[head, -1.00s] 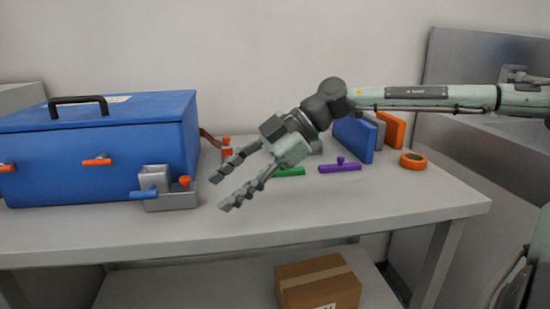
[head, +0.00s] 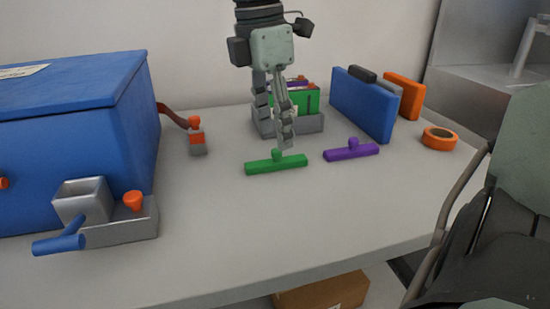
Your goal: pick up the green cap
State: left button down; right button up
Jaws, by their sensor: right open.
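The green cap (head: 277,163) is a flat green bar with a small knob on top. It lies on the table in the middle of the head view. My right gripper (head: 275,139) points down just above and behind the cap, with its fingers apart and nothing between them. One fingertip is close to the cap's knob; I cannot tell whether it touches. My left gripper is not in view.
Behind the fingers stands a grey tray (head: 312,124) with a green block (head: 307,101). A blue box (head: 75,130) stands left.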

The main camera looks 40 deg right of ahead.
aim_at(277, 150)
jog(key=f, duration=0.5)
jog(key=shift+d+f, duration=0.1)
jog(key=shift+d, duration=0.2)
jog(key=shift+c, duration=0.6)
jog(key=c, duration=0.9)
